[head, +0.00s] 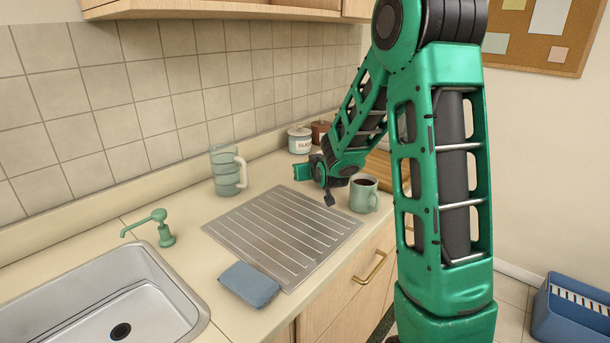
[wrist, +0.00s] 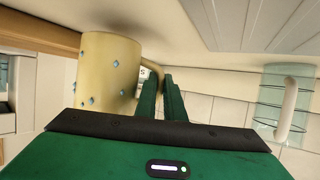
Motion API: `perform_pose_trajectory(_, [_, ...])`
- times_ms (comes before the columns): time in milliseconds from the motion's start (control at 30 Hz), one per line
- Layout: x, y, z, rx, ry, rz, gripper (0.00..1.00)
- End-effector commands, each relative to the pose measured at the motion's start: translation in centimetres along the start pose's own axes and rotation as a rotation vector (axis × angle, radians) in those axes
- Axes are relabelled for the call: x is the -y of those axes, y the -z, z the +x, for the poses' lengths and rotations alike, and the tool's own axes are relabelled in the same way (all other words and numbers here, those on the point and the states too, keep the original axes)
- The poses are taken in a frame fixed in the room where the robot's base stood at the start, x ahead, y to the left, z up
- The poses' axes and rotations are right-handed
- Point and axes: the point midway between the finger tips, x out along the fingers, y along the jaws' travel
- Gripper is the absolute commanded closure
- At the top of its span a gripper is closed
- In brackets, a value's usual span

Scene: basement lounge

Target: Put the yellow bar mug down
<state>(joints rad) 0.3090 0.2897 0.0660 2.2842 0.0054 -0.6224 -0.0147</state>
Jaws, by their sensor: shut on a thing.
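The yellow mug (wrist: 108,75) shows in the wrist view, which looks upside down. It is pale yellow with small blue dots, and its handle (wrist: 156,70) is at the fingertips of my gripper (wrist: 161,85). My gripper is shut on the mug. In the head view my wrist is above the far right corner of the metal drainboard (head: 285,232), and I do not see the yellow mug there. I cannot tell whether its base touches the surface.
A pale green mug with dark contents (head: 364,195) stands right of the drainboard. A glass pitcher (head: 226,172) stands behind it. Canisters (head: 299,141) and a wooden board (head: 381,168) are farther back. A blue sponge (head: 249,284) lies at the drainboard's near edge, by the sink (head: 110,305).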

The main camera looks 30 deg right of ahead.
Motion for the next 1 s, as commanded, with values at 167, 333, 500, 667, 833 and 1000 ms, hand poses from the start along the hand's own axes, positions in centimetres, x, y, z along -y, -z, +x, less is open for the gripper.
perform_pose_trajectory(167, [0.0,-1.6,0.7,-0.002,-0.001,0.0,1.0])
perform_pose_trajectory(333, [0.0,-1.7,0.8,-0.003,-0.001,-0.001,1.0])
perform_pose_trajectory(500, [0.0,-1.9,0.8,-0.002,-0.001,-0.001,1.0])
perform_pose_trajectory(667, [0.0,-2.0,0.8,-0.001,-0.001,0.0,0.73])
perform_pose_trajectory(833, [0.0,-2.0,0.8,-0.001,-0.001,0.0,0.73])
perform_pose_trajectory(1000, [0.0,-1.7,0.7,-0.002,-0.001,0.0,0.73])
